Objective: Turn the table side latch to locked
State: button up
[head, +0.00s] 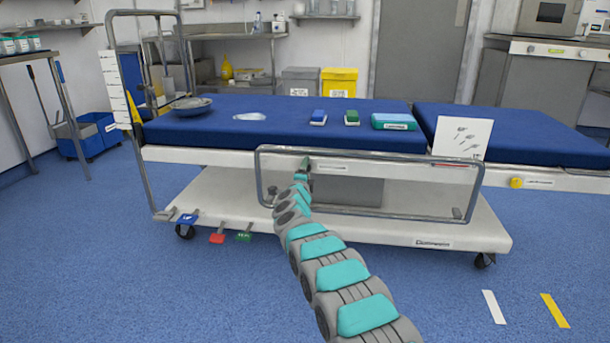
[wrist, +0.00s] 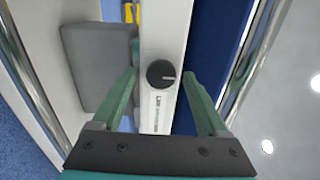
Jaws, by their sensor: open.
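The table side latch looks like a round dark knob (wrist: 161,74) with a pale pointer line, set on the white side strip (wrist: 165,25) of the operating table. The pointer line points right in the wrist view. My gripper (wrist: 160,77) is open, with one green finger on each side of the knob; I cannot tell whether either finger touches it. In the head view my gripper (head: 304,165) is at the table's side strip and hides the knob.
A chrome side rail (head: 365,151) frames the area around my arm. Blue mattresses (head: 270,128) top the table, with a bowl (head: 190,104), brushes and a teal box (head: 393,121) on it. Coloured pedals (head: 217,238) stick out at lower left.

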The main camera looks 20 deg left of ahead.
jog(key=v, duration=0.7)
jog(key=shift+s+d+b, duration=0.15)
jog(key=shift+s+b, duration=0.15)
jog(key=shift+b, duration=0.05)
dwell(0.4)
